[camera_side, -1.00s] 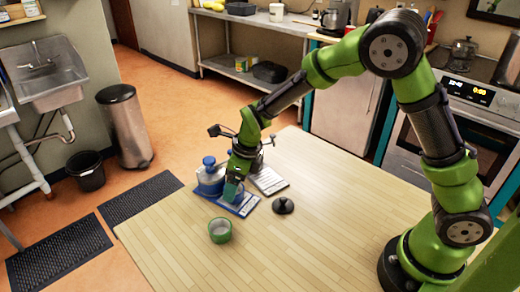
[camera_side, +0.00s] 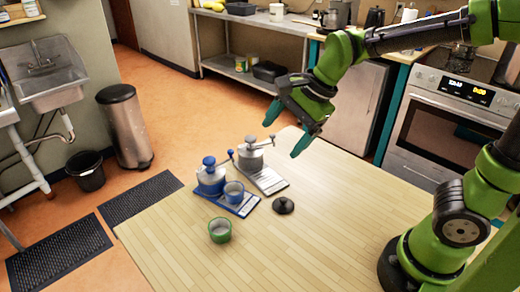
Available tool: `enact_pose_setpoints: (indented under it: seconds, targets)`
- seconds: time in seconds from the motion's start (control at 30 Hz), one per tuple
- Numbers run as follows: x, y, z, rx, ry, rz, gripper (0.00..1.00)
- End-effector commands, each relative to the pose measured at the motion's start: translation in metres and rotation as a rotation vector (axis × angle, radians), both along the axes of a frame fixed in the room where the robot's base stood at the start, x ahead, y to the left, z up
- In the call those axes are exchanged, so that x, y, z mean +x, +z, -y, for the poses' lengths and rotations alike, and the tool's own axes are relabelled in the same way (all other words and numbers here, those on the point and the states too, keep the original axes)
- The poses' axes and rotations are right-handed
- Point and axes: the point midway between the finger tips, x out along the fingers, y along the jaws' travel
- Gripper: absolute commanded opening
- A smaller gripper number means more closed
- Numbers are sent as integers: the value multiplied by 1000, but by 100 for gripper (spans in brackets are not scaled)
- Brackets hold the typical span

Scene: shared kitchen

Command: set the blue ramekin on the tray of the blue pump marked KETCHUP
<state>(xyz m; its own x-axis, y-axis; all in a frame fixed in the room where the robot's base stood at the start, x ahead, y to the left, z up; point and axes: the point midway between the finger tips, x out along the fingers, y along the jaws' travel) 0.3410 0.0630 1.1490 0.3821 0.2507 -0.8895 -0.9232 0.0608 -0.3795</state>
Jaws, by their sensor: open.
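The blue pump (camera_side: 210,178) stands on the table, with its blue tray (camera_side: 245,206) reaching toward the front right. The blue ramekin (camera_side: 233,191) sits upright on that tray, just right of the pump body. Any KETCHUP marking is too small to read. My gripper (camera_side: 287,133) is open and empty. It is above the back of the table, up and to the right of the ramekin and clear of it.
A grey pump (camera_side: 250,158) with a pale tray (camera_side: 271,183) stands behind the blue pump. The wooden table (camera_side: 350,225) is clear at right and front.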

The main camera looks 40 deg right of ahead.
Motion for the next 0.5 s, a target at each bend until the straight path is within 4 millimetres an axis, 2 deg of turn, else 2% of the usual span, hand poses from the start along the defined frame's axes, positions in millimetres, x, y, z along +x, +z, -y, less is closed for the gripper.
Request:
enact_pose_setpoints:
  seconds: [0.1, 0.3, 0.5]
  targets:
    - [-35, 19, 12, -147, 301, 163, 85]
    - [-82, 27, 24, -451, 745, 370, 85]
    - [-103, 26, 29, -641, 973, 445, 85]
